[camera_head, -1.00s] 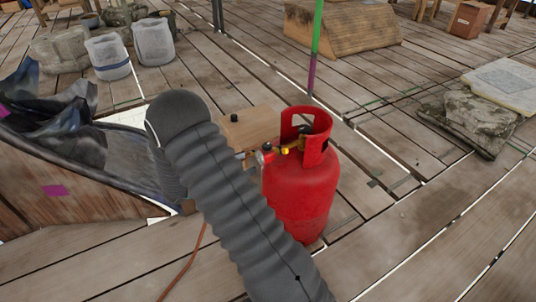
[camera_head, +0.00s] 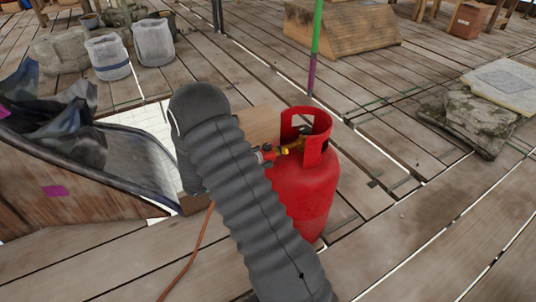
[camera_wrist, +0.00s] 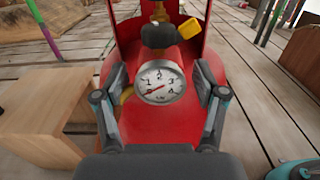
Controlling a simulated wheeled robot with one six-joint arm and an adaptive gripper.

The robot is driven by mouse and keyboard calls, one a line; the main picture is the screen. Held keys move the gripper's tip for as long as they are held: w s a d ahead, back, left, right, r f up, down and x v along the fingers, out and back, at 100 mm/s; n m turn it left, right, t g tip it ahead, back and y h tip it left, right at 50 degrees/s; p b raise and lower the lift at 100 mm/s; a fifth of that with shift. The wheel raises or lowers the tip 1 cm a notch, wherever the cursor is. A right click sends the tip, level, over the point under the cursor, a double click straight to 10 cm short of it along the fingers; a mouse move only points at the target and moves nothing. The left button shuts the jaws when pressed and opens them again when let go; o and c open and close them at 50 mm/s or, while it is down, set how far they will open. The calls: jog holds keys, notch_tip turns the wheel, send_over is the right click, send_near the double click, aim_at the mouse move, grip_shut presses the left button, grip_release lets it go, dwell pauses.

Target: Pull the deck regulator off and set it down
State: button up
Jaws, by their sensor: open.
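The deck regulator, with a round white dial gauge (camera_wrist: 160,84) and a dark knob-like part behind it, sits at the top of a red gas cylinder (camera_head: 303,190). In the head view the regulator (camera_head: 265,154) shows as a small red and dark piece at the cylinder's collar, partly covered by my arm. In the wrist view my gripper (camera_wrist: 161,77) is open, with one finger on each side of the gauge. Gaps show between the fingers and the dial. Contact farther back cannot be told. My gripper is hidden behind my grey sleeved arm in the head view.
A wooden block (camera_wrist: 38,115) stands left of the cylinder. A yellow tag (camera_wrist: 190,28) is by the valve. An orange hose (camera_head: 190,262) runs along the planks. A green and purple pole (camera_head: 316,45) rises behind. Free planks (camera_head: 430,235) lie to the right.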

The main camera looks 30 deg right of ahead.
jog(key=shift+d, duration=1.5)
grip_shut()
jog(key=shift+a, duration=0.15)
jog(key=shift+s+a, duration=0.1)
jog(key=shift+a, duration=2.7)
